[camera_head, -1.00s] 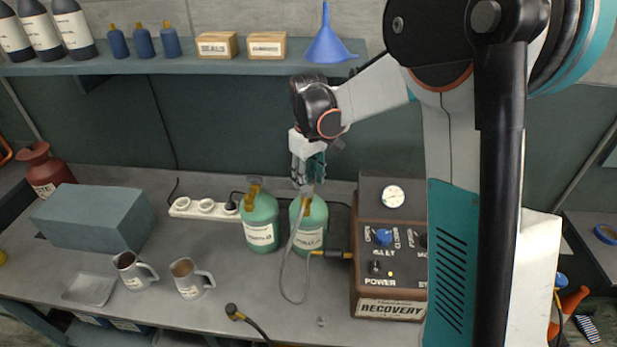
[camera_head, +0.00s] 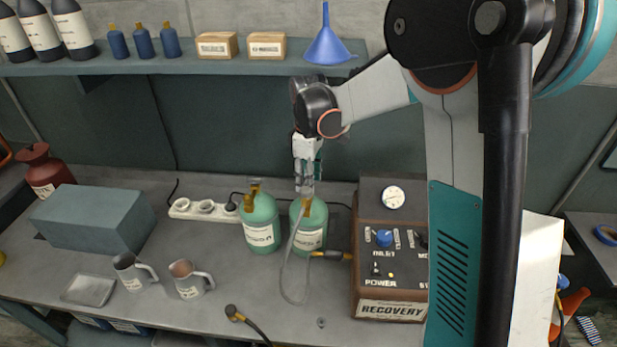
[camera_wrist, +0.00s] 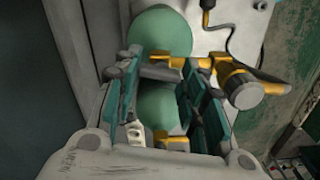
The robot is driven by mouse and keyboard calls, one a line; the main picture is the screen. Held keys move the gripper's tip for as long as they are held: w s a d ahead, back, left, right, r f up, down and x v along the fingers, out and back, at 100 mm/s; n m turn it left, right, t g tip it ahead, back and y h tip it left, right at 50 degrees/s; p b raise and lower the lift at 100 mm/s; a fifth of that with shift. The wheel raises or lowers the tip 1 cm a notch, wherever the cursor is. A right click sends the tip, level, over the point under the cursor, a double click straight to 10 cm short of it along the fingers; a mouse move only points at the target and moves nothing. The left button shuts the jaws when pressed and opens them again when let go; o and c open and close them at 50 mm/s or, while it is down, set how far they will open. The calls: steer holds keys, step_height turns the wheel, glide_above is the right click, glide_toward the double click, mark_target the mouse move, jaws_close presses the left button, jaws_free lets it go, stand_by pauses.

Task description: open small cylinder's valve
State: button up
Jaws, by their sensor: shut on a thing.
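Two green cylinders with white labels stand side by side on the bench, a left one (camera_head: 261,224) and a right one (camera_head: 309,228). I cannot tell surely from size which is the small one. My gripper (camera_head: 304,190) points down over the right cylinder, shut on its brass valve at the top. In the wrist view, my teal-padded fingers (camera_wrist: 165,98) stand either side of brass valve parts (camera_wrist: 172,62), with green cylinder tops (camera_wrist: 158,105) below. The fingers partly hide the valve, and its contact with the pads is unclear.
A grey hose (camera_head: 286,270) hangs from the right cylinder's valve. The brown recovery machine (camera_head: 384,290) stands close to its right. A power strip (camera_head: 206,209) lies left of the cylinders. Two metal mugs (camera_head: 188,280) stand in front left. A shelf (camera_head: 180,65) runs above.

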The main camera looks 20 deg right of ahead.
stand_by(0.3)
steer(key=o, duration=1.1)
steer(key=shift+c, duration=0.2)
step_height(320, 180, up, 12)
